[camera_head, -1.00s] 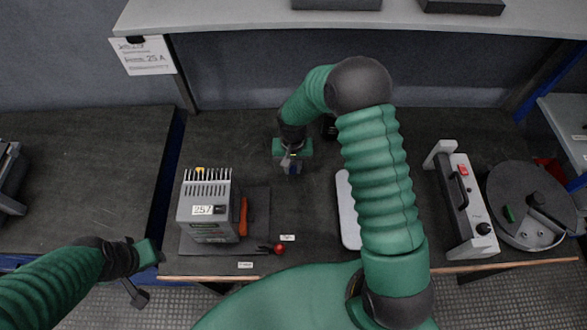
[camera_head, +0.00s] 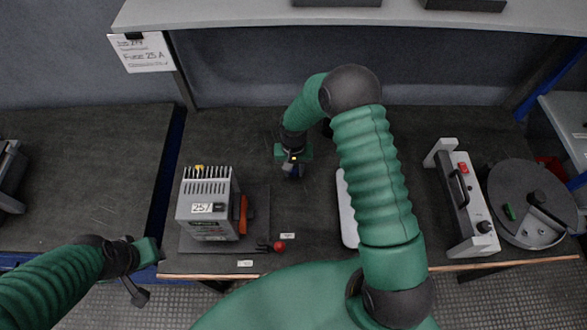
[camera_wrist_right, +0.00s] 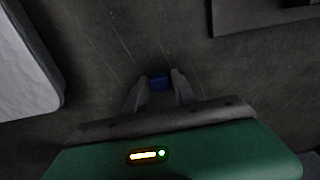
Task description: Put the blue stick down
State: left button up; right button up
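In the head view my right gripper (camera_head: 293,171) points down over the dark table (camera_head: 310,225), right of the grey box.
A grey box marked 25 (camera_head: 207,205) stands on a dark plate, with a red-ended lever (camera_head: 279,246) in front. A white tray (camera_head: 347,215) lies under my right arm. A grey switch unit (camera_head: 465,200) and a round dark disc (camera_head: 520,190) stand at the right.

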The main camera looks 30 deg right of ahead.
aim_at(293, 172)
jog(key=shift+o, duration=1)
notch_tip(293, 172, up, 14)
jog(key=p, duration=0.1)
jog(key=s+a+r+n+t, duration=0.1)
jog(key=s+a+r+n, duration=0.1)
jog(key=s, duration=0.5)
jog(key=s+a+r+n+t, duration=0.1)
jog(key=s+a+r+n, duration=0.1)
jog(key=s, duration=0.6)
jog(key=shift+s+a+r+n+t, duration=0.15)
jog(key=shift+a+r+n+t, duration=0.15)
jog(key=shift+r+n, duration=0.5)
